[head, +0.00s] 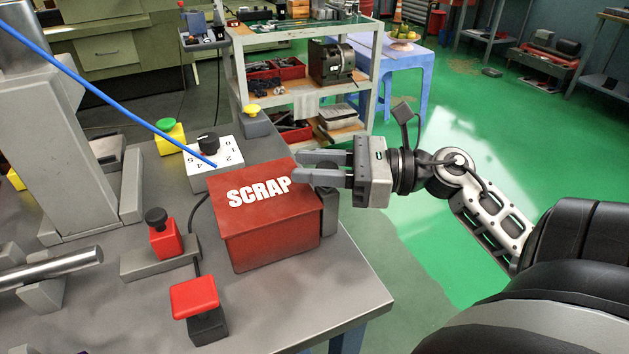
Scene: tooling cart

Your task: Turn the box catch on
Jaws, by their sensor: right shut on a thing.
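The red box (266,226) with "SCRAP" in white on its lid stands on the grey cart top, its lid down. My right gripper (299,166) reaches in from the right at the lid's far right corner. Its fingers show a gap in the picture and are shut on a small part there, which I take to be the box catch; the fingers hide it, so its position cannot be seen. A dark grey block (330,200) stands against the box's right side, below the fingers. My left gripper is not in view.
Left of the box are a white numbered dial box (213,172), a red block with a black knob (165,238) and a red-topped button (196,297). A yellow-topped button (252,116) stands behind. A thin blue rod (107,98) crosses the upper left. Open floor lies right of the cart.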

